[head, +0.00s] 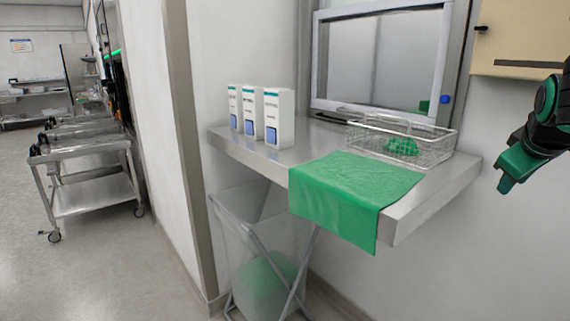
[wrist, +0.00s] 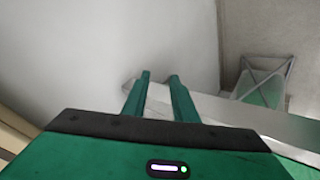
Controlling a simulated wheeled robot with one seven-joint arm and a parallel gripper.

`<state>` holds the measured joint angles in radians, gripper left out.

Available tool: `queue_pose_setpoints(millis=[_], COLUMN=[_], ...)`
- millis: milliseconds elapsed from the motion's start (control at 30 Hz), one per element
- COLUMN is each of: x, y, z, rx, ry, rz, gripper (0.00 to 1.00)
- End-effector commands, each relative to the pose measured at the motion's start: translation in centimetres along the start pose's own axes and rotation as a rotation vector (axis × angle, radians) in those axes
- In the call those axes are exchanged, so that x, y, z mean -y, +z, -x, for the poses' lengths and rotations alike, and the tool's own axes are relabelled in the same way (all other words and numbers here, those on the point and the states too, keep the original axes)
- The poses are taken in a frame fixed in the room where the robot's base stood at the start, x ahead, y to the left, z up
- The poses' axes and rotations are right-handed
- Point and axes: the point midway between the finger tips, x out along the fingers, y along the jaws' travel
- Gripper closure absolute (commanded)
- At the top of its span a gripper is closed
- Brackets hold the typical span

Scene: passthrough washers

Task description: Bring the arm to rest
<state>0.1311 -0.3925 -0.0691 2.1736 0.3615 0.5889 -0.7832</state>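My arm reaches in from the right edge of the head view. My gripper (head: 505,183) has green fingers and hangs in the air right of the steel shelf (head: 440,200), pointing down and to the left. In the wrist view my gripper (wrist: 160,76) shows two green fingers with a gap between them. Nothing is held in the gap. The shelf end (wrist: 235,112) shows beyond the fingers.
White boxes (head: 279,118) stand on the shelf's left. A wire basket (head: 440,150) holds a green item. A green cloth (head: 345,190) hangs over the front edge. A framed hamper (head: 240,235) stands below. A beige wall box (head: 520,35) is above my gripper. A cart (head: 90,145) stands left.

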Motion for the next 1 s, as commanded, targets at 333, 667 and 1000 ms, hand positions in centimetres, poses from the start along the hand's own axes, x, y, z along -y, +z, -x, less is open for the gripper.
queue_pose_setpoints(millis=[333,667,1000], x=[12.6,19.0,19.1], y=[18.4,25.7,25.8], z=[-0.5,2.0,2.1], rx=[0.448,0.708,0.714], ry=[-0.282,-0.356,-0.357], rz=[-0.528,-0.769,-0.775], gripper=[0.74,0.74,0.74])
